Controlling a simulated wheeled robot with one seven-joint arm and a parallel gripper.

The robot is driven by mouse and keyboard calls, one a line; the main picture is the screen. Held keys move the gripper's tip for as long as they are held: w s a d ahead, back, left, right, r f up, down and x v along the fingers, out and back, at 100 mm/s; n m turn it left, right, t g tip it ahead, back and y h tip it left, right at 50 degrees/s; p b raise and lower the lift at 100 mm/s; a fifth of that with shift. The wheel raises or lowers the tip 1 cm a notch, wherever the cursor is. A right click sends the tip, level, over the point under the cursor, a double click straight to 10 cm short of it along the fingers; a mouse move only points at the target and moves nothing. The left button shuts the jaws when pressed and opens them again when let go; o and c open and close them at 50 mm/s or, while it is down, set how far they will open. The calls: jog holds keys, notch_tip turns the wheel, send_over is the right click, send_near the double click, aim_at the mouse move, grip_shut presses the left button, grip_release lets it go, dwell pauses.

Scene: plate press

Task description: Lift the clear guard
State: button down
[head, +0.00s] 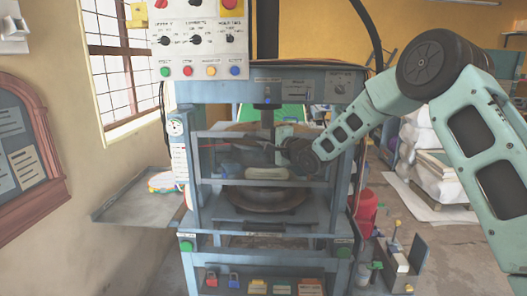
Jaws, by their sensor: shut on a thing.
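The plate press (187,215) stands in the middle of the head view, a blue-grey frame with a round platen low inside it. The clear guard (225,182) is a see-through panel with thin grey rails across the press's front opening. A pale rounded bar, which looks like its handle (267,174), sits at the panel's middle. My arm reaches in from the right, and my gripper (284,157) is at the guard just above this bar. It is shut on part of the guard; its fingertips are small and partly hidden, so the exact contact is unclear.
A control panel (200,40) with buttons and knobs hangs above the press at the left. A grey side tray (135,217) juts out left. Floor at the front left is clear.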

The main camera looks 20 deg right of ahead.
notch_tip(320, 180, up, 5)
jog(key=shift+f+p, duration=0.1)
jog(key=shift+p, duration=0.8)
jog(key=c, duration=1.5)
grip_release()
jog(key=b+v, duration=0.4)
jog(key=v, duration=1.3)
jog(key=shift+s+d, duration=0.1)
jog(key=shift+s, duration=0.1)
